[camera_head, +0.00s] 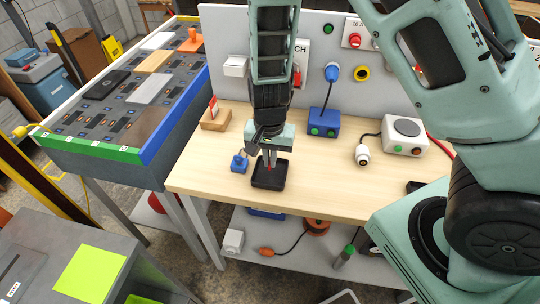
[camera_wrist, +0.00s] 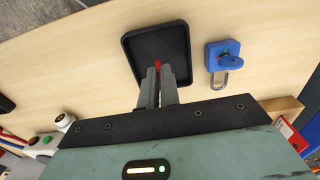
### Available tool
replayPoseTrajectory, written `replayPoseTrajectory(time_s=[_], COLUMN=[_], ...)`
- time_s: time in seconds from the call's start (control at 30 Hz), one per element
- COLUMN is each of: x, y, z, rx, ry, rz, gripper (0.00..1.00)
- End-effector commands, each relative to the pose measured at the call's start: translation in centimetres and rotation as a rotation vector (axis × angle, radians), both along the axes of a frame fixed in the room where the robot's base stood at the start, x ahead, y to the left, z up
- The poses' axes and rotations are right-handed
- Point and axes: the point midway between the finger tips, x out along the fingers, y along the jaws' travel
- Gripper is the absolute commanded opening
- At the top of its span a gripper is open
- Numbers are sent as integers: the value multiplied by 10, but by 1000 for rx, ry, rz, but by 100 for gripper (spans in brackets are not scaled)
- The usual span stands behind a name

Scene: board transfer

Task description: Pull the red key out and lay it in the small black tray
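The small black tray (camera_head: 257,184) lies on the wooden tabletop near its front edge; in the wrist view (camera_wrist: 133,60) it fills the upper middle. My gripper (camera_head: 269,163) points down over the tray. In the wrist view my gripper (camera_wrist: 158,84) has its fingers close together, shut on the red key (camera_wrist: 158,66). Only a small red part of the key shows, at the fingertips; the rest is hidden between them. The key is over the tray, but I cannot tell whether it touches the tray floor.
A blue padlock (camera_wrist: 221,56) lies beside the tray; it also shows in the head view (camera_head: 239,163). A wooden block (camera_head: 215,123) with a red-and-white card stands behind it. A blue button box (camera_head: 323,126) and a white box (camera_head: 404,137) stand right. The tabletop between is clear.

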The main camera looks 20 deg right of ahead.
Motion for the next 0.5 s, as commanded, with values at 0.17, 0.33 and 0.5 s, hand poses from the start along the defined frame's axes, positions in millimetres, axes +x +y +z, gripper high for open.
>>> replayPoseTrajectory(time_s=[0.17,0.33,0.5], x=[0,0,0], y=[0,0,0], z=[-9,-8,-8], rx=[1,1,1], ry=[1,1,1], rz=[0,0,0], gripper=[0,0,26])
